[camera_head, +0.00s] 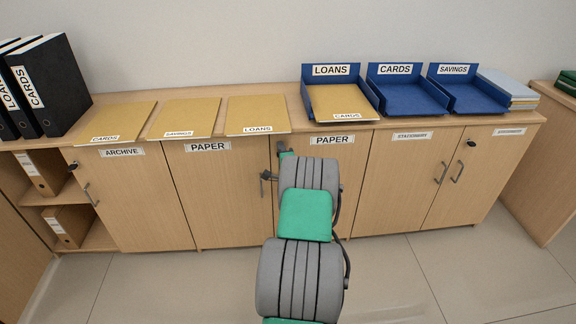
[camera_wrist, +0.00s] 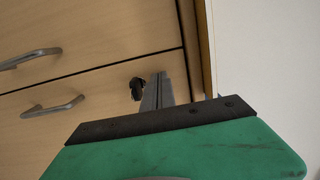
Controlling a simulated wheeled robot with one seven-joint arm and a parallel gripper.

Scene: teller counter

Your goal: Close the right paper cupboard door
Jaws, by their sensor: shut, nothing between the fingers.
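The right paper cupboard door (camera_head: 350,185) is the one under the right PAPER label, largely hidden behind my arm. It looks flush or nearly flush with the left paper door (camera_head: 215,190); a small gap cannot be ruled out. In the wrist view the right door (camera_wrist: 40,140) is the lower panel, with a bar handle (camera_wrist: 52,107) and a dark lock (camera_wrist: 137,88). A thin dark seam divides it from the left door (camera_wrist: 90,40). My gripper (camera_wrist: 160,88) is shut and empty, beside the lock near the door's top; contact cannot be told.
Paper folders (camera_head: 258,114) and blue trays (camera_head: 405,97) stand on the counter top above the doors. Black binders (camera_head: 50,85) are at the left end. The stationery doors (camera_head: 400,185) at right look closed. The tiled floor (camera_head: 400,275) in front is clear.

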